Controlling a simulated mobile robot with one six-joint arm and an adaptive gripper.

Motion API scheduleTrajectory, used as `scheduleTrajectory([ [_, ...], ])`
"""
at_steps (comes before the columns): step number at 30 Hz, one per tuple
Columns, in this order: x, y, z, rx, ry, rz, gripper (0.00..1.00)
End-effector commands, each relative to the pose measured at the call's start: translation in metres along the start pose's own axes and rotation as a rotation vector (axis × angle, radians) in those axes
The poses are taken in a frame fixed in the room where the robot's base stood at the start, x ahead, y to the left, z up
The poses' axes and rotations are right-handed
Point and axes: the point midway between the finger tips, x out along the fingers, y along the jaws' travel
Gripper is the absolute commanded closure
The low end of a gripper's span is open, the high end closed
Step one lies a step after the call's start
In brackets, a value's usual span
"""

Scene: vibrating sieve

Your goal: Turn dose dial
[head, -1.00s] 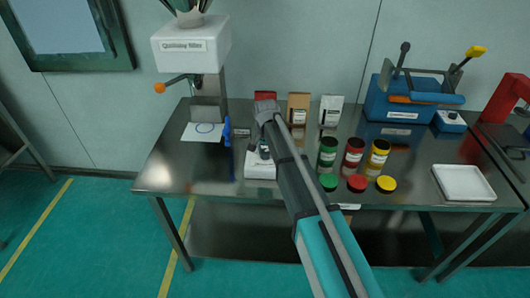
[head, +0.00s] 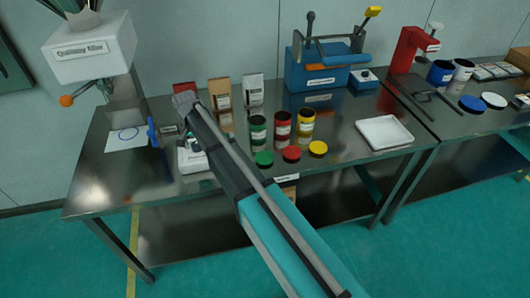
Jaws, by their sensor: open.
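No part is clearly recognisable as the dose dial. A white filler machine (head: 92,48) with a label stands at the back left of the steel table. A lever with an orange knob (head: 66,100) sticks out to its left. An upright blue part (head: 153,132) stands by its base, right of a white sheet with a blue ring (head: 127,137). My gripper (head: 183,102) is open, seen from behind, over the table right of the blue part. A small white device (head: 191,158) is below it, partly hidden by my arm.
Green, red and yellow jars (head: 282,130) stand right of my arm, with matching lids (head: 291,154) in front. Bags and boxes (head: 220,94) stand behind the gripper. A blue sealing machine (head: 318,74), a white tray (head: 384,133) and a red stand (head: 408,50) are farther right.

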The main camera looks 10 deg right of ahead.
Motion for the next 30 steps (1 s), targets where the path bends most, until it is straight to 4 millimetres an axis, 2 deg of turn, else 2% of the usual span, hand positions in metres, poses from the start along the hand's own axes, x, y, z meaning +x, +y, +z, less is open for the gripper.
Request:
scheduleTrajectory([
  [8, 0.0000, -0.0001, 0.0000, -0.099, 0.000, 0.000, 0.07],
  [30, 0.0000, -0.0001, 0.0000, -0.579, 0.000, 0.000, 0.07],
])
